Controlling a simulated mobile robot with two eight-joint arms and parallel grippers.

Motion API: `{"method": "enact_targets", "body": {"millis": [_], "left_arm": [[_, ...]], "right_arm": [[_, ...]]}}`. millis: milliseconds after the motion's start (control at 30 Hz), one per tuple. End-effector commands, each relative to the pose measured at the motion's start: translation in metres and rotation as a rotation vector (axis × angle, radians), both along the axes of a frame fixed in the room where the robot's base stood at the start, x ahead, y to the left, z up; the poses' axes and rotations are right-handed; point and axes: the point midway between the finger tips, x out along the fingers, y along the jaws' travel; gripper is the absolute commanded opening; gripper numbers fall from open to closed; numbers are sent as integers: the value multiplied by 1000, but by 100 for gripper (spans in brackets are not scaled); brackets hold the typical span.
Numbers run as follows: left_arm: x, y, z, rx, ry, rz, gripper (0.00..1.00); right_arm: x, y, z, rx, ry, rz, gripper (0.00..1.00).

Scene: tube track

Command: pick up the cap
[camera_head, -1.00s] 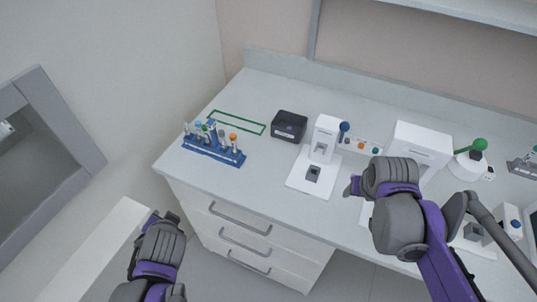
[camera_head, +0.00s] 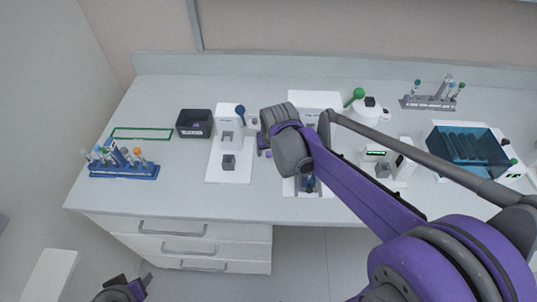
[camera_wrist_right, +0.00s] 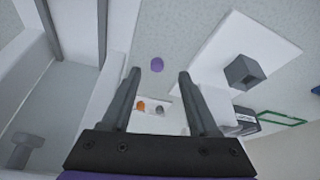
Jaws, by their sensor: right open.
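A small purple cap (camera_wrist_right: 157,64) lies on the pale bench top in the right wrist view, framed between my finger lines and beyond their tips. A small purple spot by the right gripper in the head view (camera_head: 268,154) looks like the same cap. My right gripper (camera_wrist_right: 157,72) is open and empty, with its fingers pointing down at the bench; it does not touch the cap as far as I can tell. It also shows in the head view (camera_head: 263,147), its fingers partly hidden. My left gripper (camera_head: 128,289) is low at the left, away from the bench, its jaws unclear.
A white stand (camera_head: 229,170) is left of the right gripper, with a black box (camera_head: 195,123) beyond. A blue tube rack (camera_head: 123,171) stands at the left. Orange and grey round pieces (camera_wrist_right: 150,106) sit on a white part. A blue-lidded device (camera_head: 468,145) is at right.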

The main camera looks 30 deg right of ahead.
Motion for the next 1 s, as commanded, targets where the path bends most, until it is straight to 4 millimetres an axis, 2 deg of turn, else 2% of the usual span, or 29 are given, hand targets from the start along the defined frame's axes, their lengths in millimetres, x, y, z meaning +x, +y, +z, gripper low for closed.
{"method": "enact_targets", "body": {"millis": [267,567,900,1000], "left_arm": [[0,0,-1,1,1,0,53],[0,0,-1,1,1,0,53],[0,0,-1,1,1,0,53],[0,0,-1,1,1,0,53]], "right_arm": [[15,-9,-35,0,0,-1,60],[16,-9,-39,0,0,0,60],[16,-9,-39,0,0,0,0],[16,-9,-39,0,0,0,0]]}}
